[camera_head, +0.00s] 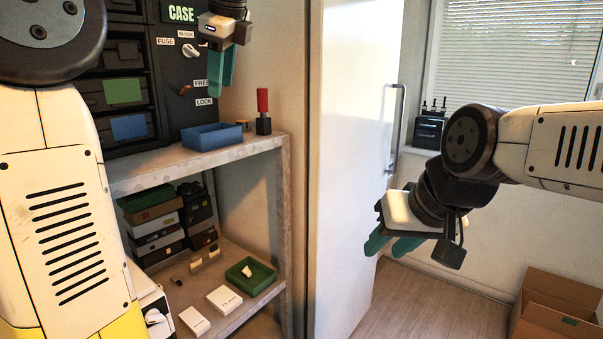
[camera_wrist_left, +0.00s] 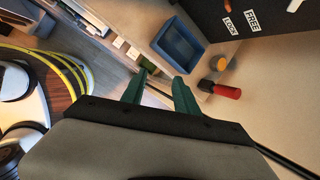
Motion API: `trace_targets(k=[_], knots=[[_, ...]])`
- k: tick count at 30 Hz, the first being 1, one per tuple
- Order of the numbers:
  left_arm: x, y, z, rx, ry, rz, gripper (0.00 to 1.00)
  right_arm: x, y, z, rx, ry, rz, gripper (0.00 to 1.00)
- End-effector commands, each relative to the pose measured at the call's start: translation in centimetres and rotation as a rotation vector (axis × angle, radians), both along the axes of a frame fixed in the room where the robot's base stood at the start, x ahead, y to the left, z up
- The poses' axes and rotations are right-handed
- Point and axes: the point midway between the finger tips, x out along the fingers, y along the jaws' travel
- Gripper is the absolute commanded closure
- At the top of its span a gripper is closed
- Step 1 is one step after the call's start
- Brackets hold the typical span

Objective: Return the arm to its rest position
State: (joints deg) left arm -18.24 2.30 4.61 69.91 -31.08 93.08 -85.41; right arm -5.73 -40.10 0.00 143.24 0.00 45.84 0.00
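My left gripper (camera_head: 221,70) points down in front of the dark wall panel (camera_head: 172,75), above the grey shelf unit. In the left wrist view its two green fingers (camera_wrist_left: 160,86) are apart, with nothing between them. My right gripper (camera_head: 392,245) hangs at the right of the head view, in front of the white door. Its green fingers are apart and look empty. Most of my left arm fills the left edge of the head view.
A blue tray (camera_head: 212,137) and a red-handled tool (camera_head: 263,111) stand on the shelf top (camera_head: 190,160). A green tray (camera_head: 250,277) and white boxes (camera_head: 224,299) sit lower. The white door (camera_head: 345,170) stands beside the shelf. A cardboard box (camera_head: 555,305) is on the floor.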

Motion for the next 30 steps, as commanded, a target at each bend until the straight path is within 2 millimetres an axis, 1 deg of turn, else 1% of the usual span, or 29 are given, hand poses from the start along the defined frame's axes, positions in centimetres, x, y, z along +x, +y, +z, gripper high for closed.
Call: trace_targets(k=[1,2,5,7,11,12,15,18,21,24,30], knots=[[-1.2,0.5,-1.0,-0.055,-0.025,0.064,0.64,0.0,0.0,0.0,0.0,0.0,0.0,0.64],[-1.9,0.6,-1.8,-0.096,-0.041,0.111,0.64,0.0,0.0,0.0,0.0,0.0,0.0,0.64],[-4.5,0.7,-5.1,-0.262,-0.093,0.293,0.64,0.0,0.0,0.0,0.0,0.0,0.0,0.64],[-6.6,0.7,-7.8,-0.386,-0.122,0.436,0.64,0.0,0.0,0.0,0.0,0.0,0.0,0.64],[-10.7,0.2,-13.2,-0.623,-0.154,0.73,0.64,0.0,0.0,0.0,0.0,0.0,0.0,0.64],[-11.9,0.0,-14.9,-0.696,-0.16,0.825,0.64,0.0,0.0,0.0,0.0,0.0,0.0,0.64],[-14.8,-0.5,-18.8,-0.863,-0.166,1.055,0.64,0.0,0.0,0.0,0.0,0.0,0.0,0.64],[-17.0,-1.1,-22.1,-0.993,-0.163,1.246,0.64,0.0,0.0,0.0,0.0,0.0,0.0,0.64],[-18.4,-1.5,-24.3,-1.076,-0.159,1.379,0.64,0.0,0.0,0.0,0.0,0.0,0.0,0.64],[-19.1,-1.7,-25.4,-1.119,-0.155,1.448,0.64,0.0,0.0,0.0,0.0,0.0,0.0,0.64],[-19.2,-1.8,-25.7,-1.129,-0.153,1.467,0.64,0.0,0.0,0.0,0.0,0.0,0.0,0.64]])
